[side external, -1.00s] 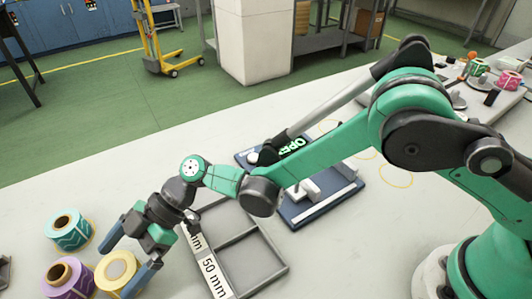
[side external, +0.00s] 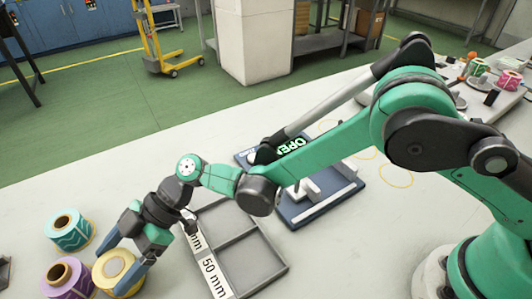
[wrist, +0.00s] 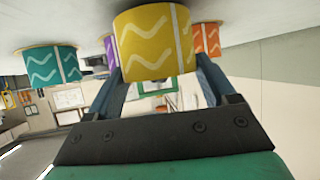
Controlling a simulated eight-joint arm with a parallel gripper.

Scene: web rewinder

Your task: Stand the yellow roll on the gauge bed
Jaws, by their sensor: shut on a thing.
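The yellow roll (side external: 112,264) stands at the lower left of the table in the side view, beside a purple roll. My gripper (side external: 112,273) reaches down over it, one finger on each side. In the wrist view the yellow roll (wrist: 155,42), with pale wavy marks, sits between my two fingers (wrist: 157,75), which are shut on it. I cannot tell whether it is clear of the table. The gauge bed appears to be the blue plate (side external: 297,214) with pale blocks and a green-lit OPEN sign, right of the tray and partly hidden by my arm.
A teal roll (side external: 69,231) and a purple roll (side external: 68,279) stand close left of the yellow one. A grey divided tray (side external: 262,240) with a 50 mm label lies between my gripper and the blue plate. Bare table lies behind the tray.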

